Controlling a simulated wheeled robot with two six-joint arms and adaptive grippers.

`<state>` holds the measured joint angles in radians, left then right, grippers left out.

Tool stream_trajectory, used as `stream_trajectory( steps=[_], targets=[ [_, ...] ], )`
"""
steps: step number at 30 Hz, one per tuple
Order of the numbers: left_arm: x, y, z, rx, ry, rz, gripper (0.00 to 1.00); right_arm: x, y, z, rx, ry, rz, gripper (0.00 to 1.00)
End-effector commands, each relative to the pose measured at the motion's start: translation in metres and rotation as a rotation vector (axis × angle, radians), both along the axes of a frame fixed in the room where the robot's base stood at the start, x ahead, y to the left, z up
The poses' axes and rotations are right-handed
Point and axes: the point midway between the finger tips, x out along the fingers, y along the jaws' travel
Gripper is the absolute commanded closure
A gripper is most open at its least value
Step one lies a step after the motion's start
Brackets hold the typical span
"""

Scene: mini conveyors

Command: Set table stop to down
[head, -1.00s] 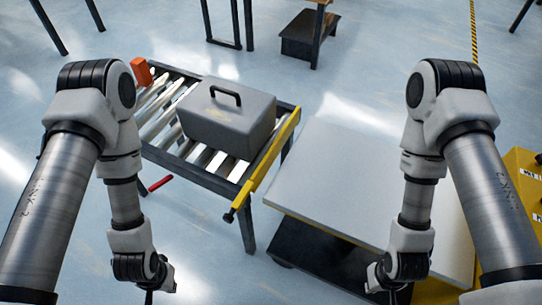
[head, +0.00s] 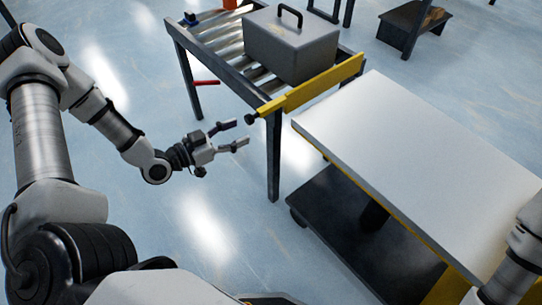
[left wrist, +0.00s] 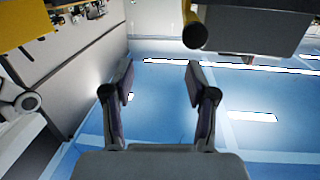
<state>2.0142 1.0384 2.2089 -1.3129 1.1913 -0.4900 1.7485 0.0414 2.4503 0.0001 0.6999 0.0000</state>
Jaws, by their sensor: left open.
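The table stop is a yellow bar (head: 322,84) along the conveyor's near right end, beside the white table. It stands above the frame there, with a black knob (head: 252,118) at its near end. In the left wrist view the knob (left wrist: 195,37) is at the top, just beyond and above the right fingertip. My left gripper (head: 241,132) is open and empty, its fingers pointing towards the knob with a small gap between them. The open fingers also show in the left wrist view (left wrist: 160,80). My right gripper is out of view.
A grey case (head: 291,46) with a black handle sits on the roller conveyor (head: 222,66). A red handle (head: 206,82) sticks out under its frame. The white table (head: 420,165) stands to the right on a dark base. The floor left of the conveyor is clear.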

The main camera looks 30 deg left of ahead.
Motion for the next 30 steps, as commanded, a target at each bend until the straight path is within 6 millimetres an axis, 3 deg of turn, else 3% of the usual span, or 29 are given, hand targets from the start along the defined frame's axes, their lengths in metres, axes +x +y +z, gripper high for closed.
stream_trajectory(
  steps=[1, 5, 11, 21, 30],
  targets=[
    [0.001, 0.019, -0.020, -0.026, -0.026, 0.061, 0.43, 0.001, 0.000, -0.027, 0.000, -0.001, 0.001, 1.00],
    [0.002, 0.035, -0.021, -0.056, -0.055, 0.116, 0.43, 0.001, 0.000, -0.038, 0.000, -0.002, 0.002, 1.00],
    [0.020, 0.025, -0.020, -0.053, -0.057, 0.107, 0.43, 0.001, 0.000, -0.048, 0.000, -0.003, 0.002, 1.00],
    [0.071, 0.005, -0.018, -0.053, -0.055, 0.109, 0.43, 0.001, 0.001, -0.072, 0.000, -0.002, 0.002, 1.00],
    [0.075, 0.003, -0.016, -0.056, -0.054, 0.112, 0.43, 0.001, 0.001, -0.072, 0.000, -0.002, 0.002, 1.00]
  ],
)
